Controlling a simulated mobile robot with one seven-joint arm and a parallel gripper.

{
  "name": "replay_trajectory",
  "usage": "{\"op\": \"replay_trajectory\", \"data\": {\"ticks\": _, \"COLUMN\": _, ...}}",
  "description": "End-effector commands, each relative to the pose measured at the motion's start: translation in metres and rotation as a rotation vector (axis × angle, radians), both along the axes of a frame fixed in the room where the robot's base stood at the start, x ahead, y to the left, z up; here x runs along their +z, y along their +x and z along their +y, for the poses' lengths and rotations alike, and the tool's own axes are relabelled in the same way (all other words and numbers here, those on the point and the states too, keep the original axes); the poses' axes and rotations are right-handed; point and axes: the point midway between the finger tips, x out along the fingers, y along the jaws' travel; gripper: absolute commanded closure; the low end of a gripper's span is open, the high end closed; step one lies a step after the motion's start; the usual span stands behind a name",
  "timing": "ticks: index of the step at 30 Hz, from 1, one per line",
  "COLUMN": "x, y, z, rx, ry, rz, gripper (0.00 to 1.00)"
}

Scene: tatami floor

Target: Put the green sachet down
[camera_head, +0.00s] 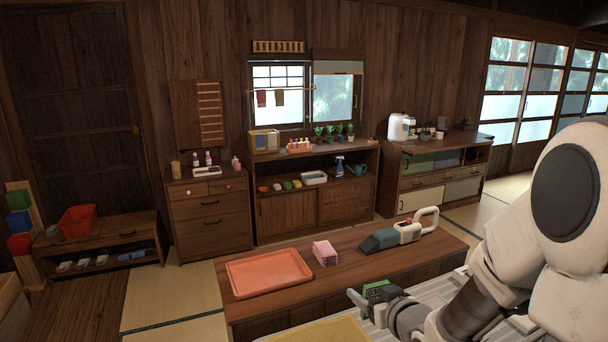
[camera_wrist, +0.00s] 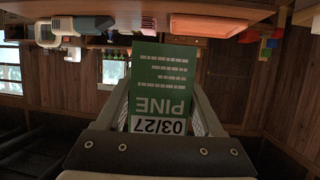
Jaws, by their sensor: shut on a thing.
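The green sachet (camera_head: 376,289) is held between the fingers of my gripper (camera_head: 364,302), low at the front of the head view, in front of the low wooden table. In the wrist view the sachet (camera_wrist: 160,85) fills the space between the fingers (camera_wrist: 165,110), and its printed side shows "PINE" and "03/27" upside down. My gripper is shut on it. The sachet appears to be clear of any surface; its lower part is partly hidden by the gripper in the head view.
The low table (camera_head: 335,273) bears an orange tray (camera_head: 268,272), a pink stack (camera_head: 325,252) and a handheld vacuum (camera_head: 400,233). Bare wood lies between and in front of them. A pale slatted surface (camera_head: 440,286) and a yellow mat (camera_head: 318,331) lie nearer. Cabinets stand along the back wall.

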Motion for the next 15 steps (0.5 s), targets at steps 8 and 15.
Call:
{"op": "replay_trajectory", "data": {"ticks": 8, "x": -0.051, "y": 0.017, "z": 0.006, "rx": -0.126, "ry": 0.001, "rz": 0.009, "gripper": 0.92}}
{"op": "replay_trajectory", "data": {"ticks": 15, "x": -0.090, "y": 0.018, "z": 0.001, "rx": -0.239, "ry": -0.001, "rz": 0.005, "gripper": 0.92}}
